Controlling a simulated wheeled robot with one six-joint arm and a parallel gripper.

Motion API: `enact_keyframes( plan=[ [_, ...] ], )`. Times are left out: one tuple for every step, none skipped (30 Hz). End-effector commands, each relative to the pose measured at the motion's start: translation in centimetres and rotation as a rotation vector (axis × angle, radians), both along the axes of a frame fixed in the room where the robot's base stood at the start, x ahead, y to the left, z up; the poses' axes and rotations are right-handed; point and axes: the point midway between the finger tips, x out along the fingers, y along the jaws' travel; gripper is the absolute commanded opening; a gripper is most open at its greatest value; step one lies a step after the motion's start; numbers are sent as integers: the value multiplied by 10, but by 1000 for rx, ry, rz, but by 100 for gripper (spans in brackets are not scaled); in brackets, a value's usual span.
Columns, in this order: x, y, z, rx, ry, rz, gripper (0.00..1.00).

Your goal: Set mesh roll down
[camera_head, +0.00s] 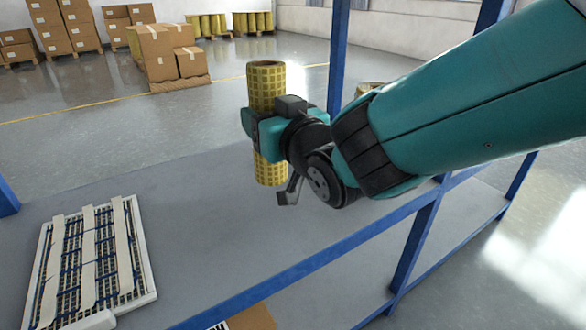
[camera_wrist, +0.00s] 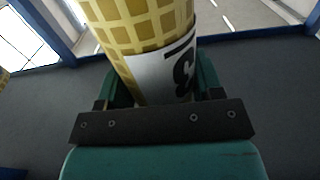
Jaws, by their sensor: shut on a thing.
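A yellow patterned mesh roll (camera_head: 266,85) stands nearly upright in my gripper (camera_head: 252,130). The gripper is shut around its middle, and the roll sticks out above and below. In the wrist view the roll (camera_wrist: 140,25) fills the upper middle, with a white label and a dark figure on it, between the green fingers (camera_wrist: 160,88). The roll's lower end is over the grey tabletop (camera_head: 190,220). I cannot tell whether it touches the surface.
A white rack with blue-strung panels and pale strips (camera_head: 95,260) lies on the table at the left. Blue posts and rails (camera_head: 415,240) frame the table on the right. Cardboard boxes (camera_head: 165,50) and more yellow rolls (camera_head: 252,22) stand far back. The tabletop around the roll is clear.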

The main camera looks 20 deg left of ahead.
Motion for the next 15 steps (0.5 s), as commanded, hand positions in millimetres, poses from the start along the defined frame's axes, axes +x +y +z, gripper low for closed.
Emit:
enact_keyframes(
  plan=[
    [0,1,-19,-4,2,1,32],
    [-1,1,-27,-3,3,2,32],
    [-1,1,-38,-4,3,2,32],
    [-1,1,-45,-2,2,2,32],
    [-1,1,-51,-4,2,2,32],
    [-1,1,-58,-2,1,2,32],
    [-1,1,-63,-2,1,3,32],
    [-1,1,-67,-1,1,3,32],
    [-1,2,-71,1,0,4,32],
    [-1,2,-73,1,0,4,32],
    [-1,2,-75,1,0,4,32],
    [-1,2,-77,1,-1,4,32],
    [-1,2,-78,1,-1,3,32],
    [-1,2,-81,1,-1,3,32],
    [-1,2,-85,0,-1,4,32]
  ],
)
